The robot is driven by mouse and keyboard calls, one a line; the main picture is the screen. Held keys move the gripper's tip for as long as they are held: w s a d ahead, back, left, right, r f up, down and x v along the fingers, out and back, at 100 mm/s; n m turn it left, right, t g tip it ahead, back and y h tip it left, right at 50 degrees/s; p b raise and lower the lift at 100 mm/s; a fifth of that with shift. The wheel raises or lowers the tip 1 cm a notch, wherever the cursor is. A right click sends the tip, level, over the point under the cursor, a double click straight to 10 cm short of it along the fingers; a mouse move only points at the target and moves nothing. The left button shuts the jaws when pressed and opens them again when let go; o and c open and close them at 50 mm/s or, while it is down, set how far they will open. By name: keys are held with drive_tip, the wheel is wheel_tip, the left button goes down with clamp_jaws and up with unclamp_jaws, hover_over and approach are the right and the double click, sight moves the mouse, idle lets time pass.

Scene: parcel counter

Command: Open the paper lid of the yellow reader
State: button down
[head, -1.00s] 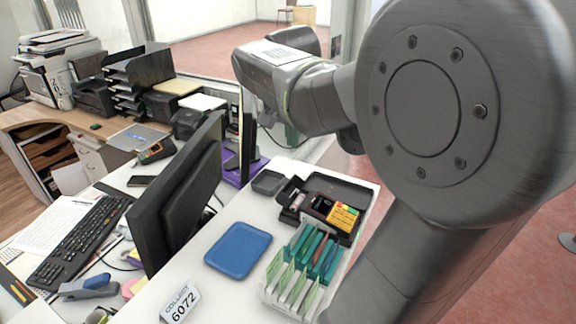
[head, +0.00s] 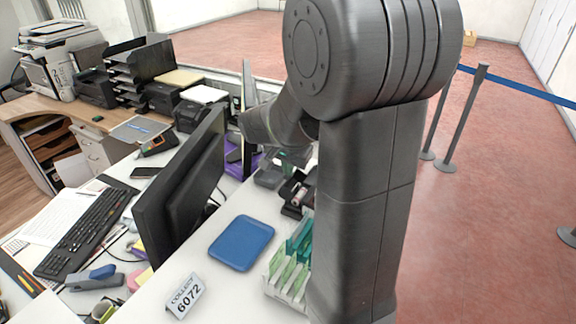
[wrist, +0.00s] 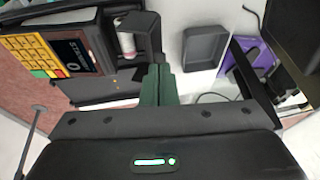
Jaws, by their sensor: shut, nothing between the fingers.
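The reader (wrist: 75,52) is at the upper left of the wrist view, with yellow keys, a small screen and a dark brown body. A white paper roll (wrist: 127,42) shows at its end, uncovered. A dark grey piece (wrist: 148,35) stands beside the roll; it looks like the raised paper lid, though its hinge is hidden. My gripper (wrist: 158,70) is shut and empty, its dark green fingers just beyond that piece; I cannot tell if they touch. In the head view my arm hides the keys, and only the roll end of the reader (head: 300,193) shows.
A small grey tray (wrist: 205,48) is empty beside the reader. On the counter are a blue tray (head: 241,243), a rack of green cards (head: 290,262), a "6072" sign (head: 185,296) and a monitor (head: 180,190). A purple stand (wrist: 252,60) is near the tray.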

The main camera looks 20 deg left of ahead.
idle(0.3)
drive_tip(key=shift+a+f+h, duration=0.1)
drive_tip(key=shift+a+h, duration=0.7)
drive_tip(key=shift+h, duration=0.1)
drive_tip(key=shift+w+a+f+n+h, duration=0.1)
drive_tip(key=shift+a+f+n+h, duration=0.1)
drive_tip(key=shift+a+h, duration=0.25)
drive_tip(key=shift+a+f+n+h, duration=0.1)
drive_tip(key=shift+a+f+h, duration=0.05)
drive_tip(key=shift+a+h, duration=0.25)
drive_tip(key=shift+d, duration=0.15)
